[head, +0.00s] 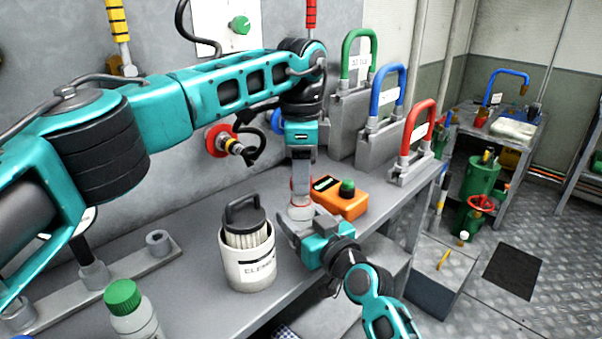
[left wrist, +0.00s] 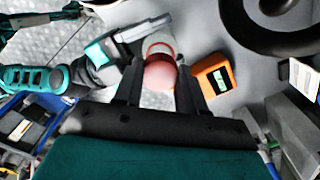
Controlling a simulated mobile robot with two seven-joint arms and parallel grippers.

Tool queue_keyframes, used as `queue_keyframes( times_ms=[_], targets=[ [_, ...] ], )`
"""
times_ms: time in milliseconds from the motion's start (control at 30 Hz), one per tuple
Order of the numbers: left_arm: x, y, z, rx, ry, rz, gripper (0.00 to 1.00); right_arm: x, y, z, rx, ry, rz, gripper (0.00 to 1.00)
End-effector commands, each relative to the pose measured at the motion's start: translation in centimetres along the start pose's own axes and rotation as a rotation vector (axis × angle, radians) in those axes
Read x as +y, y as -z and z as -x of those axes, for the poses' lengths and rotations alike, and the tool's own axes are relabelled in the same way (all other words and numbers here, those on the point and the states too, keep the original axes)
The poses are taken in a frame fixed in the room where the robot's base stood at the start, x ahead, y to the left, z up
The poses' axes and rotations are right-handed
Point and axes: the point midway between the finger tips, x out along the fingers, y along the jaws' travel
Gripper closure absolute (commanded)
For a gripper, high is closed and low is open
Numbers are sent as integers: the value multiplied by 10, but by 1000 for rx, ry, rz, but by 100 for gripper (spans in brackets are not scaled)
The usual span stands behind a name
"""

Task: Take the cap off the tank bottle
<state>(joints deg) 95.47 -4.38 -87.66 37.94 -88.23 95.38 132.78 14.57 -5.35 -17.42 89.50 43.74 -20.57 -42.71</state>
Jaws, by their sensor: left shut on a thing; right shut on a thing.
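A small pale bottle (head: 300,212) with a red band stands upright at the bench's front edge, left of an orange box. My left gripper (head: 301,188) reaches down on it from above. In the left wrist view its fingers are shut on a round pale-red cap (left wrist: 160,75), with a red ring (left wrist: 159,48) just beyond. I cannot tell whether cap and bottle still touch. My right gripper (head: 302,224) comes from the front right and is shut on the bottle, low on its body; its fingers partly hide it. It also shows in the left wrist view (left wrist: 138,40).
The orange box (head: 341,198) with a green knob stands close on the right. A white filter canister (head: 248,262) with a black handle is on the left. A green-capped bottle (head: 127,306) is nearer. Large padlocks (head: 411,150) stand at the back right.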

Motion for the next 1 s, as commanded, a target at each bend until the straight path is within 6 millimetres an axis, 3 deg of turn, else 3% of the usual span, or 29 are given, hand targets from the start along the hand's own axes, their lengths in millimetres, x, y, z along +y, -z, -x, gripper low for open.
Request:
queue_keyframes(
  times_ms=[167, 400, 633, 667, 1000],
  targets=[
    [0, 0, 8, 0, 1, 0, 96, 0, -1, 0, -3, 0, 1, 100],
    [0, 0, 37, 1, 1, 0, 96, 0, -1, 0, -3, 0, 1, 100],
    [0, 0, 40, 0, 0, 0, 96, 0, -1, 0, -3, 0, 0, 100],
    [0, 0, 40, 0, 0, 0, 96, 0, -1, 0, -3, 0, 0, 39],
    [0, 0, 40, 0, 0, 0, 96, 0, 0, 0, -1, 0, 0, 10]
  ],
)
